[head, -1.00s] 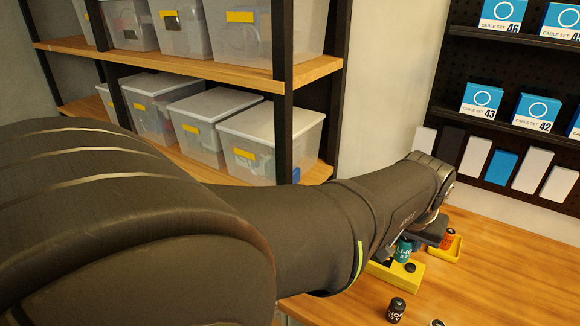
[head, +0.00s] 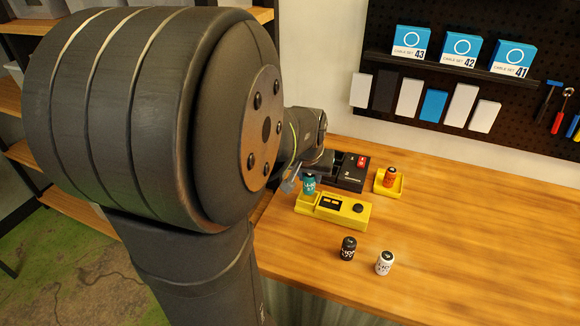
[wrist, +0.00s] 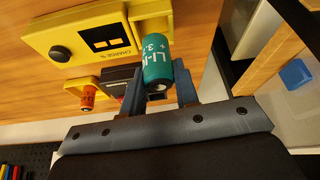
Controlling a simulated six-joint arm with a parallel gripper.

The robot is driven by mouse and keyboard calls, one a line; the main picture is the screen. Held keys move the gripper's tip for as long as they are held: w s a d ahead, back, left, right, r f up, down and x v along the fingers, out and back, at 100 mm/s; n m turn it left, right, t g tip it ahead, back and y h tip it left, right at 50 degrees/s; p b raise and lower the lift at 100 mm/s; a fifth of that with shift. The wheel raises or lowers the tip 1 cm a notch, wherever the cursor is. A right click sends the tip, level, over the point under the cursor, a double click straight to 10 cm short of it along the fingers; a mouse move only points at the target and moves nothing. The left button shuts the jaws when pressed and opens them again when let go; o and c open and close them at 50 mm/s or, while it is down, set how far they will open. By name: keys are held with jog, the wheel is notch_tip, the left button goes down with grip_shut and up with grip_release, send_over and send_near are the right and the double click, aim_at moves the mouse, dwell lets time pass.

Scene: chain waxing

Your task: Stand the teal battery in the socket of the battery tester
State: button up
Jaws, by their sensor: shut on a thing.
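The teal battery (head: 309,184) is upright at the left end of the yellow battery tester (head: 358,221), where the socket is. My gripper (head: 299,180) is shut on it, partly hidden behind my arm in the head view. In the wrist view the teal battery (wrist: 158,62) sits between the two fingers (wrist: 160,88), and its far end meets the yellow socket block (wrist: 147,8) of the tester. I cannot tell whether its base is inside the socket or just above it.
Behind the tester is a black device (head: 351,170) with a red part. An orange battery (head: 389,177) stands in a small yellow tray (head: 400,188) to its right. A black battery (head: 348,248) and a white battery (head: 384,263) stand in front. The right of the table is clear.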

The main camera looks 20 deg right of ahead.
aim_at(309, 187)
jog(key=shift+f, duration=1.95)
jog(key=shift+f, duration=0.15)
jog(key=o, duration=1)
jog(key=shift+s+r, duration=0.1)
jog(key=shift+r, duration=0.55)
jog(key=v, duration=1.1)
jog(key=shift+a, duration=0.1)
